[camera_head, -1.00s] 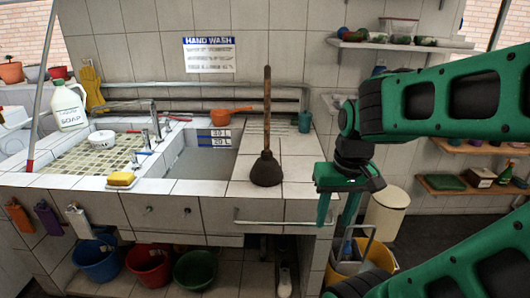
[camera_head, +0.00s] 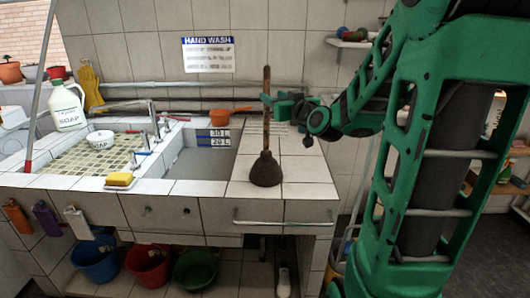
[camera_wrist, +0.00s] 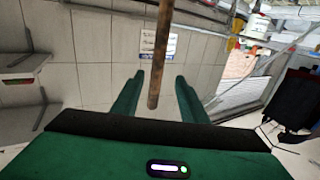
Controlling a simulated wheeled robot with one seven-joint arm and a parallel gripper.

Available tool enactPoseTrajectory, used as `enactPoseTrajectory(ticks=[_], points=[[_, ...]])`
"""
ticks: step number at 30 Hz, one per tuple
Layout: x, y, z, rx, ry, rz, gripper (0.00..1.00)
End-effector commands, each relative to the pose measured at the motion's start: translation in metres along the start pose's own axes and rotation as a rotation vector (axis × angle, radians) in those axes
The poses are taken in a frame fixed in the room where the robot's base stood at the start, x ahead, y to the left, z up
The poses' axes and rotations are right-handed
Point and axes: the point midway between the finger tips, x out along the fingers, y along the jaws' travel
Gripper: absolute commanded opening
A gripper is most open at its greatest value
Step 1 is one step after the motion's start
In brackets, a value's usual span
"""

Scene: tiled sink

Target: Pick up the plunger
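The plunger stands upright on the tiled counter, its dark rubber cup (camera_head: 266,170) down and its brown wooden handle (camera_head: 267,84) pointing up. My gripper (camera_head: 272,101) is level with the upper part of the handle, reaching in from the right. In the wrist view, my gripper (camera_wrist: 158,92) has its two green fingers apart, with the handle (camera_wrist: 160,55) showing between them. There is visible space on both sides of the handle, and I see no finger touching it.
The sink basin (camera_head: 203,163) lies left of the plunger. An orange scoop (camera_head: 230,109) sits behind the basin. A yellow sponge (camera_head: 120,179) and a soap jug (camera_head: 68,106) are farther left. A wall shelf (camera_head: 349,43) is at the upper right.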

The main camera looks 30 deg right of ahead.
Motion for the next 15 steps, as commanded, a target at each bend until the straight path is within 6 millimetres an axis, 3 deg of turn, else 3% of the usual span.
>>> enactPoseTrajectory(ticks=[9, 15], points=[[0.041, 0.002, -0.005, 0.001, 0.019, 0.004, 0.40], [0.056, 0.002, -0.005, 0.002, 0.019, 0.004, 0.40]])
